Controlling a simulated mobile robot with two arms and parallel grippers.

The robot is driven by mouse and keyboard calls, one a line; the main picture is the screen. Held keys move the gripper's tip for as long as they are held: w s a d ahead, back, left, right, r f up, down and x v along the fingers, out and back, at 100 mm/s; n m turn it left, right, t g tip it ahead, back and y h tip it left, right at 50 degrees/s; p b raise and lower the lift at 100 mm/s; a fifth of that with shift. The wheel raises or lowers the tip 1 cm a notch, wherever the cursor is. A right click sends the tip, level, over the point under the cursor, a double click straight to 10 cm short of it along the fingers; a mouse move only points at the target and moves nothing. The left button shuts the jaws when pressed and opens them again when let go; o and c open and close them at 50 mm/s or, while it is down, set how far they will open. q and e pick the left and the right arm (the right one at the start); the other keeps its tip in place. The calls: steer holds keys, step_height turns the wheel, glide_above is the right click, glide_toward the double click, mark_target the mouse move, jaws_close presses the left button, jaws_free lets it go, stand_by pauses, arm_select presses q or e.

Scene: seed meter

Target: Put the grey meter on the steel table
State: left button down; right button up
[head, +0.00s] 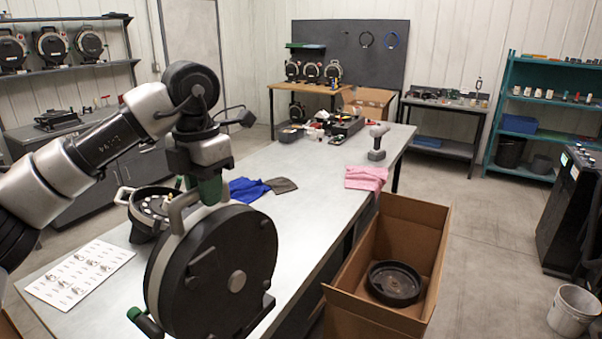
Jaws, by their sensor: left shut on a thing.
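The grey meter (222,277) is a large upright round unit with a dark disc face, a grey rim and a grey carry handle at its top. My left gripper (207,190) comes down from above and is shut on that handle. The meter overlaps the near right part of the steel table (310,190) in the head view. I cannot tell whether its underside touches the tabletop. Part of the table edge is hidden behind it. My right gripper is not in view.
A black seed-filled bowl unit (152,207) stands just left behind the meter, and a white card with small parts (80,273) lies at left. Blue cloth (247,190), pink cloth (366,178) and a drill (377,143) lie further back. An open carton (428,232) stands right of the table.

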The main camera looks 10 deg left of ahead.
arm_select(q)
steer(key=shift+w+a+r+n, duration=0.1)
steer(key=shift+a+r+n, duration=0.2)
steer(key=shift+a, duration=0.1)
steer(key=a+f+p, duration=0.2)
steer(key=a+f, duration=0.8)
steer(key=a, duration=0.1)
steer(key=shift+f+p, duration=0.35)
steer(key=shift+f, duration=0.05)
steer(key=c, duration=1.3)
jaws_free()
steer(key=shift+f, duration=0.3)
steer(key=shift+o, duration=1.4)
steer(key=shift+s+d+r, duration=0.1)
steer(key=shift+s, duration=0.1)
steer(key=shift+w+r, duration=0.1)
